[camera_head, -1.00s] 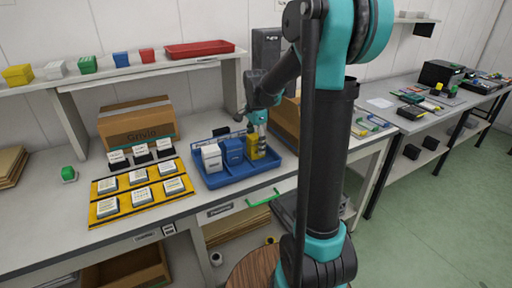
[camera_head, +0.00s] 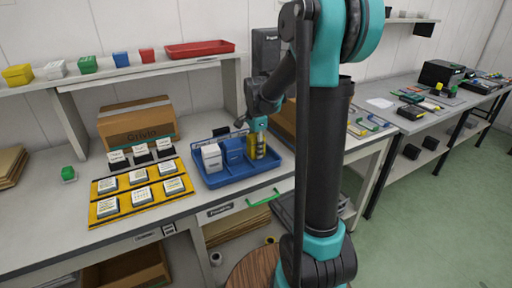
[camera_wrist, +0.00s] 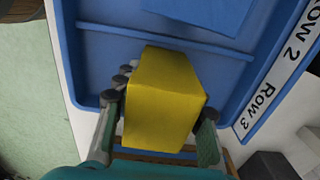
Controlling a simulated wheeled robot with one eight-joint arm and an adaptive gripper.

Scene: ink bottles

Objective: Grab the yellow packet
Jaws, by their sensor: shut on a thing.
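The yellow packet (camera_head: 252,146) is a small upright box at the right end of the blue tray (camera_head: 215,181). In the wrist view the yellow packet (camera_wrist: 165,98) fills the space between the two fingers. My gripper (camera_head: 258,140) reaches down to it from above, and in the wrist view my gripper (camera_wrist: 160,130) is shut on it, one finger on each side. The wrist view also shows the tray (camera_wrist: 100,50) beneath and around the packet. I cannot tell whether the packet still touches the tray floor.
A white packet (camera_head: 212,158) and a blue packet (camera_head: 233,151) stand in the tray to the left. A cardboard box (camera_head: 138,124) stands behind. A shelf (camera_head: 160,70) runs above the table.

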